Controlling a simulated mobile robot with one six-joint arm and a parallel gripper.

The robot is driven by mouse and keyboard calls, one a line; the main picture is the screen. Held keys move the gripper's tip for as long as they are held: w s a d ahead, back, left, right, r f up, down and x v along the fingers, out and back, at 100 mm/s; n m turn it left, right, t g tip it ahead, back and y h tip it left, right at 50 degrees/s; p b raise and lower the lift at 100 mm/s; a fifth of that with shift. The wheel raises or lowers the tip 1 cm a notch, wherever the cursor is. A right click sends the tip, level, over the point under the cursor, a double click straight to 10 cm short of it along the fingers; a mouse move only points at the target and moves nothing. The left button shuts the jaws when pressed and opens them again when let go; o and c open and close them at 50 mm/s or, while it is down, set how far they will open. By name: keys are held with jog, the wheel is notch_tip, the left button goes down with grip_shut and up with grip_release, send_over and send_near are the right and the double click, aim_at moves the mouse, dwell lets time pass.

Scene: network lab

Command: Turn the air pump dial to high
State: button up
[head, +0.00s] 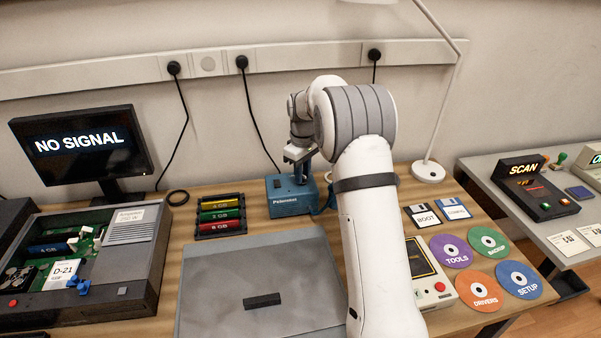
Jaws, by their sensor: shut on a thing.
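The air pump (289,203) looks to be the small blue box with a white name on its front, standing at the back of the wooden table. My gripper (298,157) is at the top of the box, pointing down, and its jaws are closed on the dial there. The dial itself is mostly hidden by the jaws, and I cannot read its setting or any marks from this view. My white arm covers the area to the right of the box.
A rack of memory sticks (220,215) stands just left of the box. Floppy disks (422,216) and several coloured discs (485,241) lie to the right. A lamp base (428,171) stands behind them. An open computer case (140,295) is at left.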

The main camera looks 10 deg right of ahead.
jog(key=shift+m, duration=0.5)
jog(key=m+p, duration=0.1)
jog(key=m, duration=0.1)
jog(key=shift+m, duration=0.4)
jog(key=m, duration=0.3)
jog(key=shift+s+m+p, duration=0.1)
jog(key=shift+m+p, duration=0.2)
jog(key=shift+p, duration=0.1)
jog(key=m, duration=0.3)
jog(key=shift+m, duration=0.3)
jog(key=shift+f+m+p, duration=0.1)
jog(key=shift+m+p, duration=0.3)
jog(key=shift+m, duration=1.4)
jog(key=o, duration=1)
